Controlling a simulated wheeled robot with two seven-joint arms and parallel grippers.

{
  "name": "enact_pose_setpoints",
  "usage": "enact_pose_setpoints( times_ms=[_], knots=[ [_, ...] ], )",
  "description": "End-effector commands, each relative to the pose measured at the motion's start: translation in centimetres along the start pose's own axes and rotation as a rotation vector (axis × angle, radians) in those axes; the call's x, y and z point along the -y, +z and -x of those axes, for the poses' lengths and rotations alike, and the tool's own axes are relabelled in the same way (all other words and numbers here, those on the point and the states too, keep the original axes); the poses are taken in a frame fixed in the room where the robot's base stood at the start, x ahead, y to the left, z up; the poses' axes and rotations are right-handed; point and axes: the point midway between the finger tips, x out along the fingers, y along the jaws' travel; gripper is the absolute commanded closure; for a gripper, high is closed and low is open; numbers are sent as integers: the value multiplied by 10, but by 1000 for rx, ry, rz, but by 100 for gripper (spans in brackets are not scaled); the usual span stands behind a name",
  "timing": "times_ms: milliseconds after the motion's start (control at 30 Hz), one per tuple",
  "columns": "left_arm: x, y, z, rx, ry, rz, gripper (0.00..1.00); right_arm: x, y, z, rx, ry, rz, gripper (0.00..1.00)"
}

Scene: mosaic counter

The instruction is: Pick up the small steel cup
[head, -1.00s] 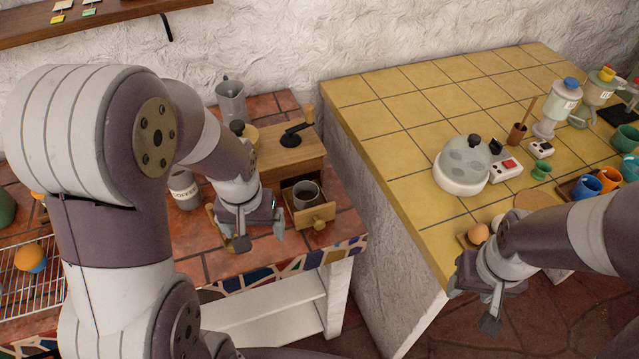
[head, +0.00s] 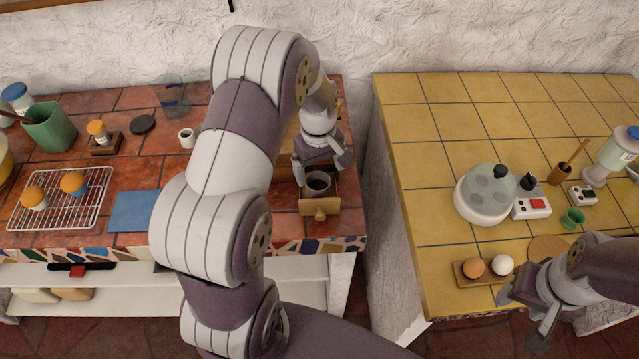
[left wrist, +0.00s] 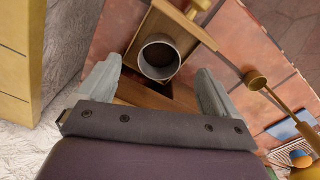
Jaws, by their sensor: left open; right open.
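The small steel cup (head: 318,184) stands upright in the open drawer (head: 320,207) of a wooden grinder box at the right end of the red-tiled counter. In the left wrist view the cup (left wrist: 159,58) shows its round open mouth, dark inside. My left gripper (head: 323,172) is open just above and behind the cup. In the left wrist view its two fingers (left wrist: 160,88) stand apart, one on each side below the cup in the picture, with nothing between them. My right gripper (head: 525,318) is open and empty near the yellow counter's front edge.
The drawer's front and round knob (head: 320,215) stand out near the counter edge. My left arm hides most of the grinder. A wire rack (head: 62,200) and blue tile (head: 134,211) lie left. Eggs in a wooden holder (head: 470,280) sit near my right gripper.

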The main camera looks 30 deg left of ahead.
Motion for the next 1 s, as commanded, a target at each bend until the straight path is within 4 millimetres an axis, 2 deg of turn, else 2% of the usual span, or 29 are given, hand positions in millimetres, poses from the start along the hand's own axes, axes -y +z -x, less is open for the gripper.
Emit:
enact_pose_setpoints(
  times_ms=[300,533,567,733,767,1000],
  knots=[
    [0,0,-49,1,-1,-1,7,0,-1,9,0,0,0,47],
    [0,0,-54,-1,1,-1,7,0,-1,9,0,0,0,47],
    [0,0,-54,-1,1,-1,10,0,-1,9,0,0,0,47],
    [0,0,-53,-1,1,-1,66,0,-1,9,0,0,0,47],
    [0,0,-53,-1,1,-1,68,0,-1,9,0,0,0,47],
    [0,0,-53,-1,1,-1,68,0,-1,9,0,0,0,47]
  ],
)
